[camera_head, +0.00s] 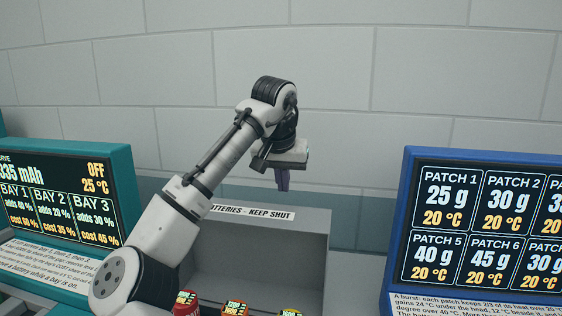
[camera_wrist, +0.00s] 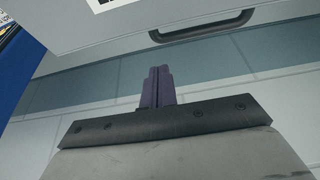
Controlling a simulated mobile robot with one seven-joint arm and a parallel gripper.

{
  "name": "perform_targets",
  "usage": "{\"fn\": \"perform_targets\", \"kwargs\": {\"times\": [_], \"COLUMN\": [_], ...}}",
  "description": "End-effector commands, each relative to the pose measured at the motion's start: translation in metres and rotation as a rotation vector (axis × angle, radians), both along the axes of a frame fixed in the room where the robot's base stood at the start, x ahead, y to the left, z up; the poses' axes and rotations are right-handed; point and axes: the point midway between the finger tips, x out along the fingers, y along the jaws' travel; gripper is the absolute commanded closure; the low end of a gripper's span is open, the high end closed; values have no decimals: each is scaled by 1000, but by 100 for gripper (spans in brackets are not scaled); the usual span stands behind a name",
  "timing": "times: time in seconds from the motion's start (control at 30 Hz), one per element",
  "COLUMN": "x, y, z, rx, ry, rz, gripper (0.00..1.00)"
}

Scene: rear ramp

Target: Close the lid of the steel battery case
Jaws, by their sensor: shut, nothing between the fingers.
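The steel battery case (camera_head: 318,262) stands low in the middle of the head view, with its grey interior and batteries exposed. Its upper panel, which looks like the raised lid (camera_head: 317,220), bears a "BATTERIES - KEEP SHUT" label, partly hidden by my arm. In the wrist view a grey panel (camera_wrist: 110,32) with a dark handle (camera_wrist: 203,26) fills the top; it looks like the same lid. My gripper (camera_head: 283,187) points down above the lid's top edge, its purple fingers together and empty. The fingers also show in the wrist view (camera_wrist: 158,85), apart from the handle in the picture.
Several batteries (camera_head: 236,308) with lit labels sit at the bottom of the case. A teal-framed bay display (camera_head: 122,160) stands at left and a blue-framed patch display (camera_head: 407,175) at right.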

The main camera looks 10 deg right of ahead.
Motion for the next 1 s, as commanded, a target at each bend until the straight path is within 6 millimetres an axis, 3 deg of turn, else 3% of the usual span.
{"fn": "perform_targets", "kwargs": {"times": [0.1,0.3,0.5,1.0], "x": [9,-17,-28,-30], "y": [-2,6,9,10], "z": [-22,-21,-22,-23], "rx": [2,2,-1,-3], "ry": [2,-2,-1,-5], "rz": [0,0,-1,0], "gripper": [100,100,100,100]}}
